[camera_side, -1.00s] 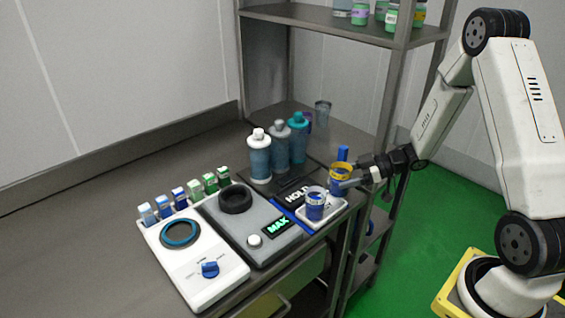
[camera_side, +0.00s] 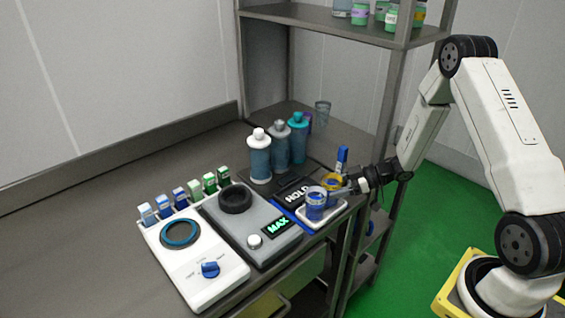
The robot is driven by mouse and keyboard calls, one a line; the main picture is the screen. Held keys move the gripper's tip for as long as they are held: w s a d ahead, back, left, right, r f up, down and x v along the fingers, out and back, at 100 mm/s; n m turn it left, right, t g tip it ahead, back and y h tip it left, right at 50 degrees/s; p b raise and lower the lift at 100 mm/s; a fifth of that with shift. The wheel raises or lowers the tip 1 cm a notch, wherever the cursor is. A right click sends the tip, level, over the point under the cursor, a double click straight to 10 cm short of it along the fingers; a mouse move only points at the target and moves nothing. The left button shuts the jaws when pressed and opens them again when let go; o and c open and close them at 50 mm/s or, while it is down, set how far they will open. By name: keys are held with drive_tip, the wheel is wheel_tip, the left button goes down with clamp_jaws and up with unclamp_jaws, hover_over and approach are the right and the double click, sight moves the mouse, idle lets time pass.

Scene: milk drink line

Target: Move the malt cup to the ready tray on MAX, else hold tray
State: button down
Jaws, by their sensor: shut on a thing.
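My gripper (camera_side: 335,194) is at the right end of the bench, shut on a blue cup with a yellow rim (camera_side: 332,180). The fingers and another cup hide most of its body. That other blue cup, with a pale clear rim (camera_side: 315,207), stands upright on a small white tray (camera_side: 334,213), just left of my fingers. I cannot read which cup is malt, nor the white tray's label. Whether the held cup touches the tray is unclear. The dark hold tray (camera_side: 294,196), marked HOLD, lies behind and left. A grey device's display (camera_side: 278,226) reads MAX in green.
Tall shaker bottles (camera_side: 259,158) stand behind the hold tray. An upright blue item (camera_side: 342,156) is close behind the held cup. A white unit with a blue knob (camera_side: 209,269) and several small cartons (camera_side: 179,199) are at left. A shelf post (camera_side: 387,105) rises near my wrist.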

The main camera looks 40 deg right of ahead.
drive_tip(key=shift+f, duration=0.45)
drive_tip(key=shift+f, duration=0.15)
unclamp_jaws()
drive_tip(key=v, duration=1.2)
drive_tip(key=shift+w, duration=0.1)
idle(0.5)
